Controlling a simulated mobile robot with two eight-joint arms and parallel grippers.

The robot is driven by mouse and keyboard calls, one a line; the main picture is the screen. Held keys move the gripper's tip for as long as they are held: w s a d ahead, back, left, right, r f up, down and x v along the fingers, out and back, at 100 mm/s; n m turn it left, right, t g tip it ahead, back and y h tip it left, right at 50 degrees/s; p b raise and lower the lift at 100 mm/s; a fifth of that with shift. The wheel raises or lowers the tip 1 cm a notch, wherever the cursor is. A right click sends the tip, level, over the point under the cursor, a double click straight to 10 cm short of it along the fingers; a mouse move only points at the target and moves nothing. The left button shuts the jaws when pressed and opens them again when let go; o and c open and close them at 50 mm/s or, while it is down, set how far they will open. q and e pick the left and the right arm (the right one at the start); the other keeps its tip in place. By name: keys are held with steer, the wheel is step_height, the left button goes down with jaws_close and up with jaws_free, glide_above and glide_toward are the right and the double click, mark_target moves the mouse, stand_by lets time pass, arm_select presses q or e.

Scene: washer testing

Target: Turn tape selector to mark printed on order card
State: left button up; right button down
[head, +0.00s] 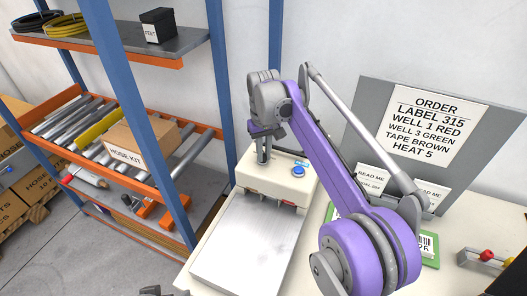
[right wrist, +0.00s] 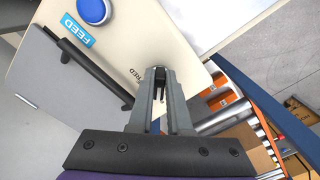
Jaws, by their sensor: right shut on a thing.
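The order card (head: 424,121) on the grey board at the right reads label 315, well 1 red, well 3 green, tape brown, heat 5. The cream tape machine (head: 270,180) stands on the bench. My right gripper (head: 263,160) points down onto its top. In the right wrist view the right gripper (right wrist: 160,75) is shut on the small dark tape selector (right wrist: 159,76), mostly hidden between the fingers. Printed letters, partly covered, lie just left of it; its pointing direction cannot be made out. A grey piece at the head view's bottom edge may be my left gripper (head: 152,290).
A blue button (head: 298,170) sits on the machine beside the selector, with a blue FEED label (right wrist: 78,35). A pale flat plate (head: 236,245) lies in front. A blue-orange rack (head: 185,100) with a hose kit box (head: 139,135) stands left. Two READ ME cards (head: 373,181) lean against the board.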

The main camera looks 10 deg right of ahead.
mark_target(264, 155)
stand_by(0.5)
steer(key=c, duration=0.9)
jaws_free()
steer(key=shift+o, duration=0.2)
step_height(264, 155, up, 11)
steer(key=p, duration=0.2)
steer(key=shift+f, duration=0.1)
